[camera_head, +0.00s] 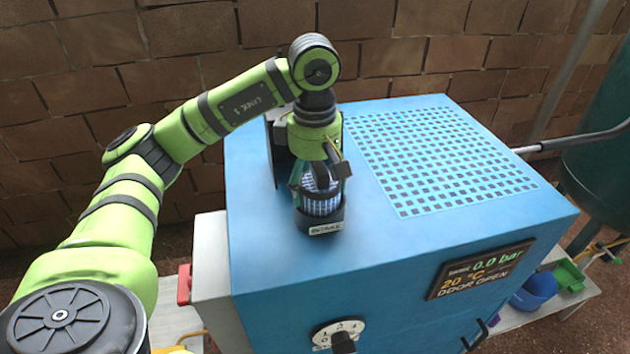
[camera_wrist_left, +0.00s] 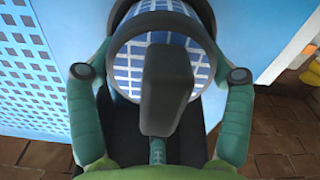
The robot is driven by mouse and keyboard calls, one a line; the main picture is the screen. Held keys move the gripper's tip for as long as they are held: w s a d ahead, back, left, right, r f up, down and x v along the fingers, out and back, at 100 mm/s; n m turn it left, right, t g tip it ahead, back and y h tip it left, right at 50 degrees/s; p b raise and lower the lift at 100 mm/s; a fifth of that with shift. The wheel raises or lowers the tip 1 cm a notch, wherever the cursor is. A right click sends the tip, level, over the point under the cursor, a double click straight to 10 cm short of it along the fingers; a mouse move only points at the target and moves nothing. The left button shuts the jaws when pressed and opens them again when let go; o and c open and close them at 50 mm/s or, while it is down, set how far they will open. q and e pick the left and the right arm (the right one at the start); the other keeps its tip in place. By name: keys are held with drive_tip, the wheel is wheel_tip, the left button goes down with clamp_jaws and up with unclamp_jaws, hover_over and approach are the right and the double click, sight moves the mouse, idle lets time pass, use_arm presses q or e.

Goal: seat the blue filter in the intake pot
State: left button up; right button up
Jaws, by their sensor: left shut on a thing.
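The blue filter (camera_head: 321,206), with a blue-and-white grid side, is upright at the dark intake pot (camera_head: 325,223) on top of the blue machine. Its lower part is hidden by the pot wall, so I cannot tell how deep it sits. My left gripper (camera_head: 318,184) points down over the pot and is shut on the filter. In the left wrist view, its two green fingers (camera_wrist_left: 160,74) lie on either side of the filter (camera_wrist_left: 132,73). A dark block covers the middle of that view. My right gripper is not in view.
The blue machine (camera_head: 290,260) has a dark grid (camera_head: 440,160) on top. Its display (camera_head: 478,268) reads 0.0 bar, 20 °C, DOOR OPEN. A dial (camera_head: 338,333) is on its front. A blue bowl (camera_head: 536,289) and green tray (camera_head: 570,275) stand at the right.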

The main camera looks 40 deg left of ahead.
use_arm(q)
drive_tip(key=shift+f, duration=0.15)
idle(0.3)
drive_tip(key=o, duration=1.1)
drive_tip(key=shift+r, duration=0.25)
drive_tip(key=shift+r+p, duration=2.5)
drive_tip(key=shift+r, duration=0.2)
drive_tip(key=shift+r, duration=0.1)
wheel_tip(320, 180, up, 12)
drive_tip(key=shift+f, duration=0.2)
